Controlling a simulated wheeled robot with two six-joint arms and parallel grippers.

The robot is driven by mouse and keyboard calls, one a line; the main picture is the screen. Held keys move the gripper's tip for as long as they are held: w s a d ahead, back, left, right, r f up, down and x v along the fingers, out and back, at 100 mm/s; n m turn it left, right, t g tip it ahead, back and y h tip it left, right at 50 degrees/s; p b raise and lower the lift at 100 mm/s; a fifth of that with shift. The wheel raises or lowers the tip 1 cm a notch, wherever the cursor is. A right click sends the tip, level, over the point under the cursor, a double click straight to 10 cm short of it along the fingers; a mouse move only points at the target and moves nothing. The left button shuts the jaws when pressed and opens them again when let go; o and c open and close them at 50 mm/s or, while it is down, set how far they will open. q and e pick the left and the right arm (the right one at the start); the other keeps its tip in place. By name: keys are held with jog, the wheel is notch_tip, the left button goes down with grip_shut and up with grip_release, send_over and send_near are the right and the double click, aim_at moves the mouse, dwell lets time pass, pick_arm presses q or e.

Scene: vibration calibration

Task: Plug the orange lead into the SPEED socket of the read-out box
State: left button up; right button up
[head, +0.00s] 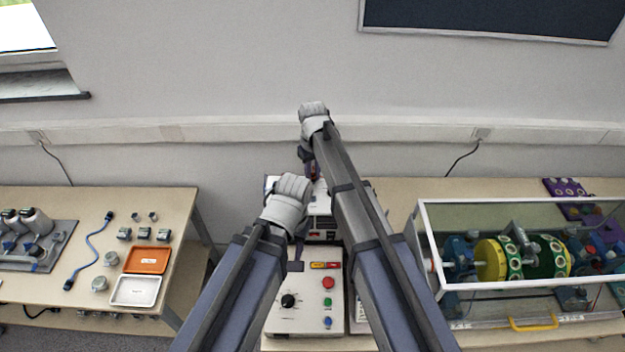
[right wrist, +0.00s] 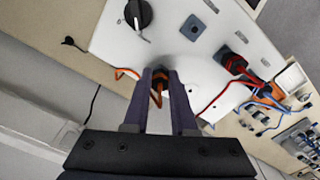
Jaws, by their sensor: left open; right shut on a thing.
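My right gripper (head: 313,172) is above the back of the middle bench, over the read-out box (head: 321,222), which is partly hidden by my arms. In the right wrist view my right gripper (right wrist: 163,84) is shut on the orange plug (right wrist: 160,76) of the orange lead (right wrist: 123,71). I cannot read socket labels, nor tell whether the plug touches a socket. My left gripper (head: 296,266) is open and empty, lower, above the front control box.
The control box (head: 300,318) has a black dial and coloured buttons. A clear-covered rotor rig (head: 520,262) stands at right. The left table holds an orange tray (head: 147,260), a white tray (head: 135,291) and a blue cable (head: 92,244).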

aim_at(313, 175)
jog(key=shift+r+p, duration=0.3)
grip_shut()
dwell(0.4)
jog(key=shift+r+p, duration=1.75)
jog(key=shift+s, duration=0.1)
jog(key=shift+s+r, duration=0.25)
jog(key=shift+s, duration=0.95)
jog(key=s, duration=0.2)
jog(key=s+p, duration=0.1)
jog(key=shift+s+r, duration=0.35)
jog(key=shift+r, duration=0.05)
jog(key=shift+s+f+b, duration=0.2)
jog(key=shift+f+b, duration=0.6)
jog(key=shift+f, duration=0.15)
jog(key=shift+w+f+b, duration=0.1)
jog(key=shift+f+b, duration=0.65)
jog(key=shift+f, duration=0.05)
